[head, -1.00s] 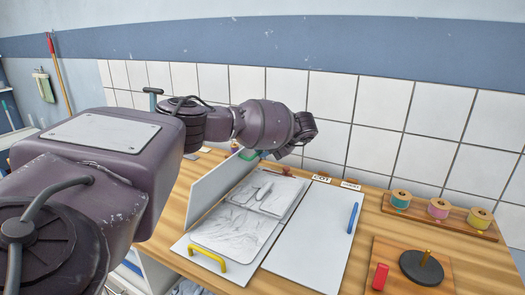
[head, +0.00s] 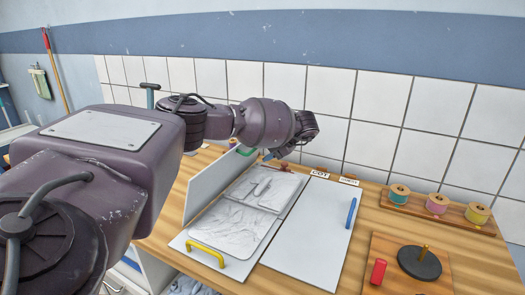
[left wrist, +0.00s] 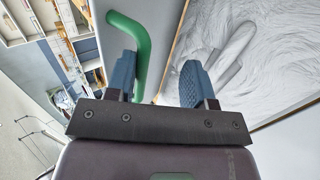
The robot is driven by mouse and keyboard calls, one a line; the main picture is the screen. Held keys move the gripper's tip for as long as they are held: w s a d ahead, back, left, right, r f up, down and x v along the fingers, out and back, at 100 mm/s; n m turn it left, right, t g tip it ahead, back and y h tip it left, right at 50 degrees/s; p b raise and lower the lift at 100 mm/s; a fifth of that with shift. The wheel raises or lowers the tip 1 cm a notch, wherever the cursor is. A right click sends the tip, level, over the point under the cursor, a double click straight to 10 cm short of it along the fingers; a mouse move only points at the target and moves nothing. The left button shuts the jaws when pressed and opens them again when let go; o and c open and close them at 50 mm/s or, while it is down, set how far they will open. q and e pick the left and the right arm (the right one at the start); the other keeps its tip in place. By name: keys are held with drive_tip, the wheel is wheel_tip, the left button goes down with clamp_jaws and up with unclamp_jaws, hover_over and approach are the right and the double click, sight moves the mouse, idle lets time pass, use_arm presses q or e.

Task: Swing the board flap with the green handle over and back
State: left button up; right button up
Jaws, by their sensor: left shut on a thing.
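The white board flap (head: 212,187) stands steeply tilted on edge at the left of the boards in the head view. Its green handle (head: 246,151) shows only partly at its far upper corner. It is plainer in the left wrist view (left wrist: 142,42), between the two fingers and close to the left one. My left gripper (left wrist: 157,82) is at this handle and shut on it. My right gripper is in neither view.
A board with a yellow handle (head: 205,253) bears crumpled white cloth (head: 223,227). Right of it lies a flat board with a blue handle (head: 351,213). Thread spools (head: 437,202) and a dark disc (head: 419,262) stand farther right. A tiled wall (head: 375,123) closes the back.

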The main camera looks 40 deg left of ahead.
use_arm(q)
drive_tip(key=v, duration=1)
drive_tip(key=shift+d+r+p, duration=0.2)
drive_tip(key=shift+d+p, duration=0.1)
drive_tip(key=shift+r, duration=0.1)
